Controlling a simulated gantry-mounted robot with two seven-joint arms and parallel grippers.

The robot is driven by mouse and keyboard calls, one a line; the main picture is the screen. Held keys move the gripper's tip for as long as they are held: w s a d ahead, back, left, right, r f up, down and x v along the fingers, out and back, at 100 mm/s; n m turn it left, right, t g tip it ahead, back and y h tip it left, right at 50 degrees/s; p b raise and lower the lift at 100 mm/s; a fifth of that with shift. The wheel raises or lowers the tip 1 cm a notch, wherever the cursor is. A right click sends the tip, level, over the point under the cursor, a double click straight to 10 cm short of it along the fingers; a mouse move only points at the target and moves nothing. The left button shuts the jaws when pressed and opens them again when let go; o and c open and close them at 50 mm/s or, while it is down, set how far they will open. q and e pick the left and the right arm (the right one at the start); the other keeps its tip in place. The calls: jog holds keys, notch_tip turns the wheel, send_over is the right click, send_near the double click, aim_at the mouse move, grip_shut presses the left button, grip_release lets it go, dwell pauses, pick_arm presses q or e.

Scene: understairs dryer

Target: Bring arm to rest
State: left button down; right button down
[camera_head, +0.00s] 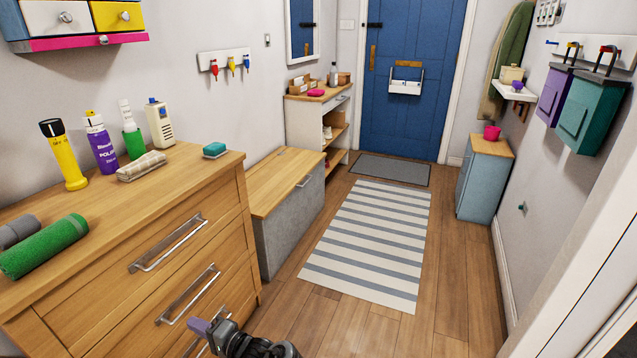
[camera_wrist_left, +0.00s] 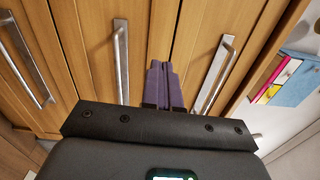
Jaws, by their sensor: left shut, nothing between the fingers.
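My left gripper (camera_head: 203,330) is low in the head view, in front of the lower drawers of the wooden dresser (camera_head: 150,262). Its purple fingers are together with nothing between them; they also show closed in the left wrist view (camera_wrist_left: 165,84), pointing at the drawer fronts. A metal drawer handle (camera_wrist_left: 213,75) stands just right of the fingers in that view, and another handle (camera_wrist_left: 121,60) stands to their left. I cannot tell from the wrist view how far the fingertips are from the wood. My right gripper is not in view.
The dresser top holds a green roll (camera_head: 44,247), a yellow torch (camera_head: 64,155), several bottles and a folded cloth (camera_head: 141,166). A storage bench (camera_head: 285,200) stands beyond the dresser. The wooden floor and striped rug (camera_head: 368,245) are clear. A blue cabinet (camera_head: 482,185) stands at the right wall.

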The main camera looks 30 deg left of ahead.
pick_arm(q)
jog(key=s+a+r+m+t+y+p, duration=0.1)
jog(key=s+a+r+m+t+p, duration=0.25)
jog(key=s+m+t+p, duration=0.3)
jog(key=w+d+m+t+h+p, duration=0.15)
jog(key=d+t+h, duration=0.25)
jog(key=d+h, duration=0.45)
jog(key=w+d+t+h+p, duration=0.25)
jog(key=d+h, duration=0.25)
jog(key=d, duration=0.7)
jog(key=s+d+r+n+g+h, duration=0.1)
jog(key=s+d+n+g+h, duration=0.15)
jog(key=s+d, duration=0.4)
jog(key=s+d+r+n+g+h, duration=0.1)
jog(key=s+d+r+g+h, duration=0.2)
jog(key=d, duration=0.6)
notch_tip(320, 180, up, 37)
jog(key=s+n+p, duration=0.1)
jog(key=p, duration=3.7)
jog(key=shift+s+f+g, duration=0.15)
jog(key=shift+s+g, duration=0.15)
jog(key=shift+g, duration=0.05)
